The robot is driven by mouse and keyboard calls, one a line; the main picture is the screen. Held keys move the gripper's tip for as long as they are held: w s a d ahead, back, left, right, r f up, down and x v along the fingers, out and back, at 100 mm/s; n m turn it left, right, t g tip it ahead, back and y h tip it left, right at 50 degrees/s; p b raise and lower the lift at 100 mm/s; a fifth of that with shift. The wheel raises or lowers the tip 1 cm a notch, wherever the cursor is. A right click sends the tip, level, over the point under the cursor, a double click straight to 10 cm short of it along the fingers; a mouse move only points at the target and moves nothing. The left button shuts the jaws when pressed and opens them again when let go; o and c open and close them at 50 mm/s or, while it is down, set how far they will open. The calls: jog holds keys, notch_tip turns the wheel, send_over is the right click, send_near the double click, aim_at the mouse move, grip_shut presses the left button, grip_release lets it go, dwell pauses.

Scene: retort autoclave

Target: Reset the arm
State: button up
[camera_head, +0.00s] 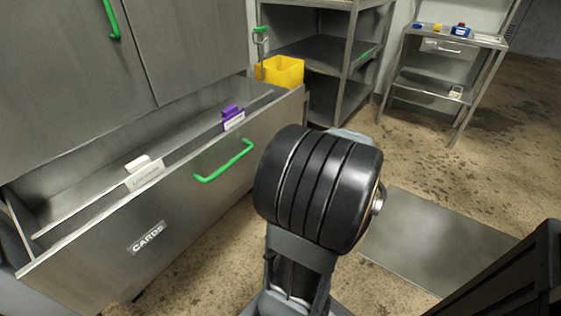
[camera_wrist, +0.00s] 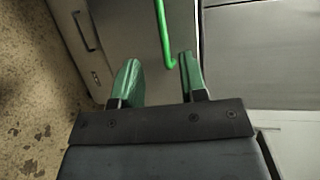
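My arm (camera_head: 318,190) rises in the middle of the head view, with a black rounded joint on a grey link. The head view does not show my gripper's fingers. In the wrist view my gripper (camera_wrist: 158,82) has two green fingers standing apart with nothing between them. Beyond the fingertips is a metal front with a green handle (camera_wrist: 164,35). I cannot tell how far the fingers are from it.
A metal drawer (camera_head: 190,195) labelled CARDS stands open at the left, with a green handle (camera_head: 224,160), a white card holder (camera_head: 143,170) and a purple one (camera_head: 232,117). A yellow bin (camera_head: 281,71), shelves and a small side table (camera_head: 455,40) stand behind. A floor plate (camera_head: 435,240) lies right.

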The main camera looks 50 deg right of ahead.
dwell(0.5)
jog(key=w+a+r+n+g+p, duration=0.2)
jog(key=a+r+n+g+p, duration=0.4)
jog(key=a+r+g+p, duration=0.75)
jog(key=a+r+n+t+h+p, duration=0.3)
jog(key=a+r+n+h+p, duration=0.4)
jog(key=r+p, duration=0.6)
jog(key=a+p, duration=0.1)
jog(key=p, duration=0.5)
jog(key=shift+a+r+h, duration=0.15)
jog(key=shift+r+h, duration=0.2)
jog(key=shift+h, duration=0.05)
jog(key=shift+a+t, duration=0.15)
jog(key=shift+t, duration=0.1)
